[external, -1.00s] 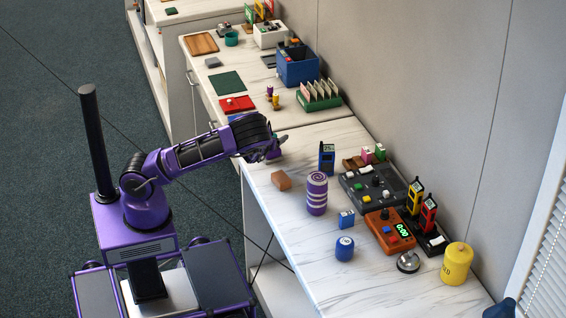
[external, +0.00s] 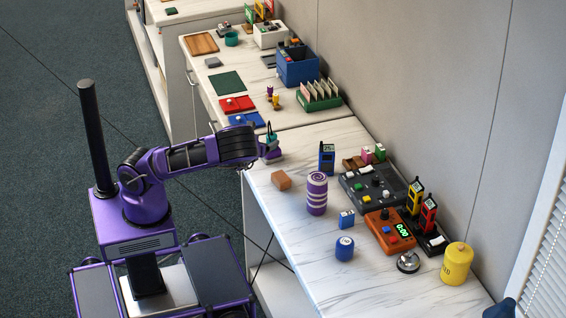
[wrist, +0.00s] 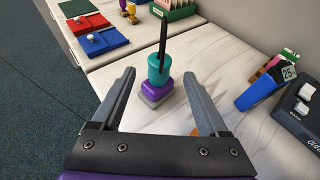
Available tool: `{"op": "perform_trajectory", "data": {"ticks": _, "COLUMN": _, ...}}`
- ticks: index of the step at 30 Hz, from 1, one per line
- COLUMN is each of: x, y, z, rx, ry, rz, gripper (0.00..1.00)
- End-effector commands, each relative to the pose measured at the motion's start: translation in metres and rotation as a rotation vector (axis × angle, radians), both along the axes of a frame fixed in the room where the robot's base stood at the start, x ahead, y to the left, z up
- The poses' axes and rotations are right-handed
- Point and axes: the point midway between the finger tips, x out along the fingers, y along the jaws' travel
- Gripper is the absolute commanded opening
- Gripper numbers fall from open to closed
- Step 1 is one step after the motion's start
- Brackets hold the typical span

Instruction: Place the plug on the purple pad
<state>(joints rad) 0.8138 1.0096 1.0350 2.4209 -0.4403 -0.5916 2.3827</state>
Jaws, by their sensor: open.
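In the wrist view, a teal cylinder with a tall black stem, which looks like the plug (wrist: 158,70), stands upright. Right under it is a purple block on a grey base, which looks like the purple pad (wrist: 156,90). The plug appears to rest on it. In the external view the plug (external: 271,138) shows at the near counter's far-left end, just beyond my gripper (external: 267,151). In the wrist view my gripper (wrist: 160,76) is open, one finger on each side and in front of the plug, with clear gaps. It holds nothing.
A brown block (external: 281,180) and a purple-and-white striped canister (external: 316,193) stand nearby on the counter. A blue meter (external: 326,157) stands to the right. Red (external: 238,104) and blue (external: 247,120) pads lie on the counter behind.

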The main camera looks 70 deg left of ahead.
Motion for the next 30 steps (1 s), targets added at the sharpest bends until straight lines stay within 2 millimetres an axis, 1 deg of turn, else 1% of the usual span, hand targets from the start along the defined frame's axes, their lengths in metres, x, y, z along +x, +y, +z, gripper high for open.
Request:
{"op": "perform_trajectory", "data": {"ticks": 1, "x": -0.003, "y": -0.005, "z": 0.003, "rx": 0.001, "ry": 0.001, "rz": -0.003, "gripper": 0.77}}
{"op": "perform_trajectory", "data": {"ticks": 6, "x": -0.01, "y": -0.012, "z": 0.007, "rx": 0.0, "ry": 0.0, "rz": -0.001, "gripper": 0.77}}
{"op": "perform_trajectory", "data": {"ticks": 23, "x": -0.011, "y": -0.014, "z": 0.007, "rx": -0.002, "ry": 0.001, "rz": -0.002, "gripper": 0.77}}
{"op": "perform_trajectory", "data": {"ticks": 26, "x": -0.01, "y": -0.026, "z": 0.002, "rx": -0.028, "ry": 0.008, "rz": -0.021, "gripper": 0.77}}
{"op": "perform_trajectory", "data": {"ticks": 29, "x": -0.007, "y": -0.061, "z": -0.01, "rx": -0.095, "ry": 0.027, "rz": -0.075, "gripper": 0.77}}
{"op": "perform_trajectory", "data": {"ticks": 30, "x": -0.007, "y": -0.081, "z": -0.015, "rx": -0.133, "ry": 0.037, "rz": -0.105, "gripper": 0.77}}
